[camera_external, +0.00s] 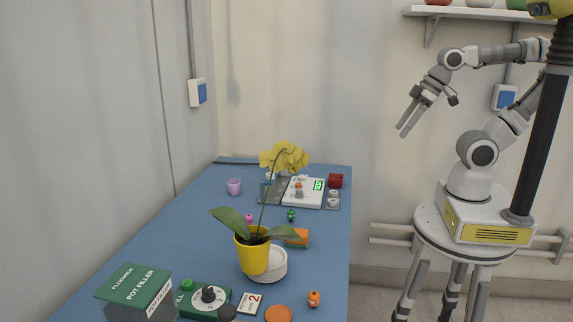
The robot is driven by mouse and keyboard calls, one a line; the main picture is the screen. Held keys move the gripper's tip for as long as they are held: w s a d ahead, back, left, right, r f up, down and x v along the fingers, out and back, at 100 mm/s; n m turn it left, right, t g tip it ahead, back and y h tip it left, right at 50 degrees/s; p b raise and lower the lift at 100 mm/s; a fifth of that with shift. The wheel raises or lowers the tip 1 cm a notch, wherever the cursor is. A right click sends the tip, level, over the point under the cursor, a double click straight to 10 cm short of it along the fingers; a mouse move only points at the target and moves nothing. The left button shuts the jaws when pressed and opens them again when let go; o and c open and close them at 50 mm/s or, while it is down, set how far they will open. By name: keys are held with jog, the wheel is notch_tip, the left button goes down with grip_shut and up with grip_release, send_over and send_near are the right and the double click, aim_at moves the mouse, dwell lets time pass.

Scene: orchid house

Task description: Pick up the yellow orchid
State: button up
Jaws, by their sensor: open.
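The yellow orchid (284,157) grows from a yellow pot (252,257) on the blue table, with a tall thin stem and wide green leaves. The pot stands upright in front of a stack of white saucers (270,266), partly covering it. My gripper (405,131) is open and empty. It hangs in the air to the right of the table, higher than the flower in the picture and apart from the orchid.
A pot filler box (134,288) and a green device with a dial (207,299) are at the near left. A white scale (303,192), a red pot (336,181) and a lilac cup (234,187) stand farther back. An orange figure (314,298) is near the right edge.

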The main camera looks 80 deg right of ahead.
dwell(0.4)
jog(key=w+a+f+n+g+y+b, duration=0.1)
jog(key=w+a+f+n+y+b, duration=0.25)
jog(key=w+a+f, duration=0.45)
jog(key=w+a+f+n+g+y+b, duration=0.25)
jog(key=w+a+f+n+b, duration=0.2)
jog(key=w, duration=0.75)
jog(key=w+a+f+n+g+y+b, duration=0.1)
jog(key=w+a+f+n+y+b, duration=0.3)
jog(key=w+a, duration=0.45)
jog(key=n+y, duration=0.4)
jog(key=n, duration=0.1)
send_near(253, 258)
jog(key=f, duration=0.2)
jog(key=w+f, duration=0.1)
jog(key=f, duration=0.1)
jog(key=shift+w+f+b, duration=0.1)
jog(key=shift+w+b, duration=0.1)
jog(key=shift+b, duration=0.2)
jog(key=shift+h, duration=0.3)
jog(key=shift+x, duration=3.1)
